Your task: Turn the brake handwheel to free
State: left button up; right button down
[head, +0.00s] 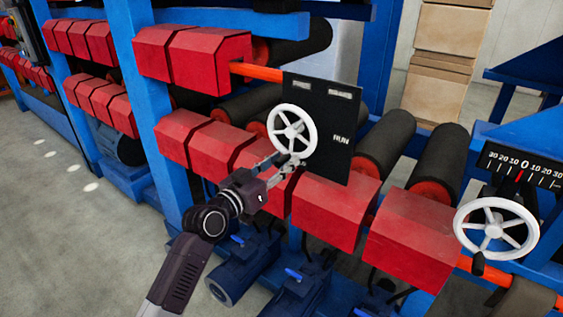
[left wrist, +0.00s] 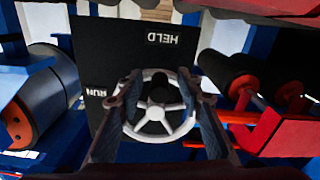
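The white spoked brake handwheel (head: 290,131) is mounted on a black panel (head: 340,112) in the middle of the head view. My left gripper (head: 289,163) is at the wheel's lower rim. The panel (left wrist: 85,60) reads HELD and RUN in the wrist view. My right gripper is out of view.
A second white handwheel (head: 496,229) stands at the right, below a black numbered scale (head: 522,166). Red housings (head: 410,238) and dark rollers (head: 386,143) surround the panel, between blue frame posts (head: 140,75). Cardboard boxes (head: 440,70) stand behind. The floor at left is clear.

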pick_arm(q)
jog(key=shift+c, duration=0.3)
grip_shut()
jog(key=shift+d, duration=0.1)
